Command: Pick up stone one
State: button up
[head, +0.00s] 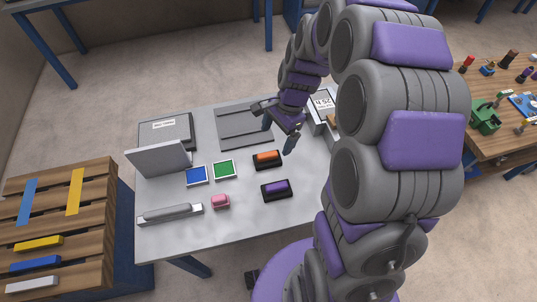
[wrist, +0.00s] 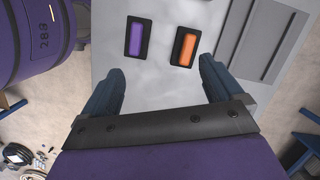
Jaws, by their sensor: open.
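No label I can read marks stone one. An orange-topped black block (head: 267,158) and a purple-topped black block (head: 276,188) lie on the grey table (head: 240,225), the orange one farther back. In the wrist view the purple block (wrist: 138,37) and orange block (wrist: 185,48) lie beyond the fingers, between their lines. My gripper (head: 278,137) is open and empty, above the table and behind the orange block. Its fingers (wrist: 163,80) touch neither block.
A scale-like device with a display (head: 322,102) stands at the back right. A wooden pallet (head: 85,215) stands left.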

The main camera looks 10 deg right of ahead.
jog(key=w+d+f+m+p, duration=0.1)
jog(key=w+d+f+m, duration=0.1)
jog(key=w+f+m, duration=0.3)
jog(key=b, duration=0.3)
send_near(268, 154)
jog(key=shift+n+t, duration=0.3)
jog(key=x, duration=0.4)
jog(key=s+x, duration=0.1)
jog(key=x, duration=0.1)
jog(key=shift+a+f, duration=0.35)
jog(key=shift+w+f, duration=0.1)
jog(key=shift+f, duration=0.65)
jog(key=b+x, duration=0.1)
jog(key=x, duration=0.3)
jog(key=shift+w+b, duration=0.2)
jog(key=shift+b, duration=0.2)
jog(key=shift+c, duration=0.5)
jog(key=c, duration=1.3)
jog(key=shift+o, duration=0.2)
jog(key=p+v, duration=0.1)
jog(key=v, duration=0.2)
jog(key=a+p+v, duration=0.1)
jog(key=v, duration=0.2)
jog(key=a+v, duration=0.1)
jog(key=v, duration=0.2)
jog(key=shift+a+r+p, duration=0.1)
jog(key=shift+r+p, duration=0.3)
jog(key=shift+r, duration=0.3)
